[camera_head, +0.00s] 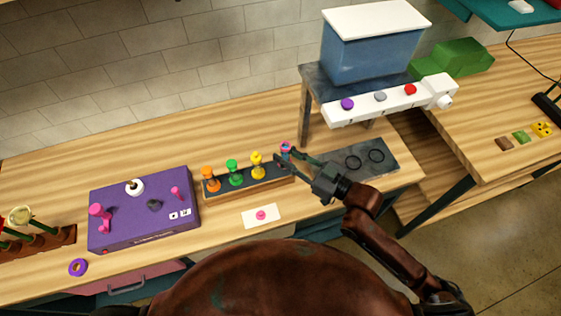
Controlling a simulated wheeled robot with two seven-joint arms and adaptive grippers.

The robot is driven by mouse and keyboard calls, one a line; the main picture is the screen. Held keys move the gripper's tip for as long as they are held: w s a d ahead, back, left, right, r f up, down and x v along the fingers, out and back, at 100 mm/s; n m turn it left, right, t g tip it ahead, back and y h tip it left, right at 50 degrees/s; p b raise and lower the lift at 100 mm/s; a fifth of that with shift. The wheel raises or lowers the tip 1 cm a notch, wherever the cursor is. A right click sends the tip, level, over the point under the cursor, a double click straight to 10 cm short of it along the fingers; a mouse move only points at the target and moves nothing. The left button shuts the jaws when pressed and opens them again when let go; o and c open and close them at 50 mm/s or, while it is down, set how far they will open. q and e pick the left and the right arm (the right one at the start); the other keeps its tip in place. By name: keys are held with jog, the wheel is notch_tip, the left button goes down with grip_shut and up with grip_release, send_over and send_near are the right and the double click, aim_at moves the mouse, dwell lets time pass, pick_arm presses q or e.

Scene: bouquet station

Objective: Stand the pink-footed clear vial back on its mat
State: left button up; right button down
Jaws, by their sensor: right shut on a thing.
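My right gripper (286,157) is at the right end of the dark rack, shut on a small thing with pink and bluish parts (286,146). I take this to be the pink-footed clear vial. It is tiny here and partly hidden by the fingers, so its clear body and its tilt cannot be made out. My left gripper is not in view.
The rack (240,186) holds orange, green and yellow pieces. A purple box (130,234) with pink knobs stands left, with a purple ring (77,267) before it. A grey tray (335,163) with dark rings lies right, below a blue dispenser (362,53). Counter around the mat is clear.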

jog(key=w+f, duration=0.1)
jog(key=f, duration=0.1)
jog(key=w+a+f, duration=0.1)
jog(key=shift+w+a+f, duration=0.2)
jog(key=shift+w+f, duration=0.1)
jog(key=shift+f, duration=0.05)
jog(key=f, duration=0.2)
jog(key=f+b, duration=0.1)
jog(key=shift+w+a+f, duration=0.1)
jog(key=shift+w, duration=0.2)
jog(key=shift+f, duration=0.3)
jog(key=shift+f, duration=0.1)
jog(key=shift+f, duration=0.1)
jog(key=c, duration=1.7)
grip_release()
